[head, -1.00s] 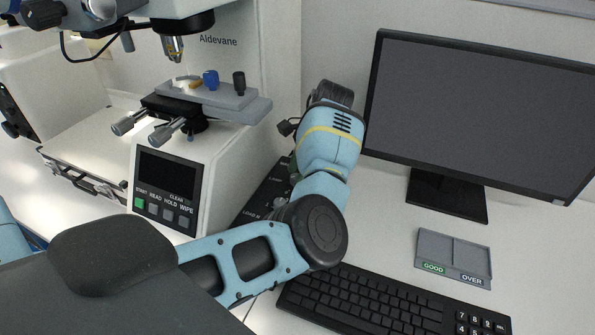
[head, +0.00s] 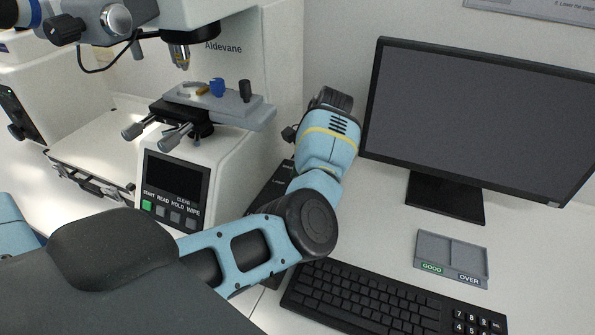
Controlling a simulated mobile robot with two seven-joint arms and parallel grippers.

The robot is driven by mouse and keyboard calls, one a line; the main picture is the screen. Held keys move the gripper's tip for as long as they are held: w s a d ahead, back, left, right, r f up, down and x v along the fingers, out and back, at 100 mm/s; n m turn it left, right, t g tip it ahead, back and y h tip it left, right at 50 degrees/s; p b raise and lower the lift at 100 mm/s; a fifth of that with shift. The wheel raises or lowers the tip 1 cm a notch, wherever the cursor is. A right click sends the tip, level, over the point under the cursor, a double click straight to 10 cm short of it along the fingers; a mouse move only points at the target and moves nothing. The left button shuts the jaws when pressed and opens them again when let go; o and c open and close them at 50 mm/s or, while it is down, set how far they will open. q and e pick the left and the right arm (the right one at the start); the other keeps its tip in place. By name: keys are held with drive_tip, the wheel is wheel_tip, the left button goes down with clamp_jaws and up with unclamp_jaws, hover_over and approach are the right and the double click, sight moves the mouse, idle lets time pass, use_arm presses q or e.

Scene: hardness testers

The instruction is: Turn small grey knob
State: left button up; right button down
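The white hardness tester marked Aldevane (head: 270,80) stands left of centre, with a specimen stage (head: 215,103) and a panel (head: 172,190). Two metallic stage knobs, a left one (head: 133,129) and a right one (head: 174,136), stick out below the stage. A dark labelled control box (head: 266,190) lies right of the tester, largely covered by my blue arm. I cannot tell which knob is the small grey one; it may be behind the arm. No gripper fingers show.
A black monitor (head: 480,120) stands at the right, with a keyboard (head: 375,300) in front. A grey two-part tray (head: 452,258) marked GOOD and OVER sits between them. Another white instrument (head: 50,100) stands at far left. Bare desk shows around the tray.

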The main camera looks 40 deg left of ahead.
use_arm(q)
drive_tip(key=shift+r+n+p, duration=0.3)
drive_tip(key=shift+r, duration=0.1)
drive_tip(key=shift+w+a+f+n+h, duration=0.1)
drive_tip(key=shift+f+n+h, duration=0.3)
drive_tip(key=shift+n, duration=0.4)
drive_tip(key=shift+n+g, duration=0.4)
drive_tip(key=shift+n, duration=0.3)
drive_tip(key=o, duration=1)
drive_tip(key=v, duration=0.7)
drive_tip(key=shift+r, duration=0.4)
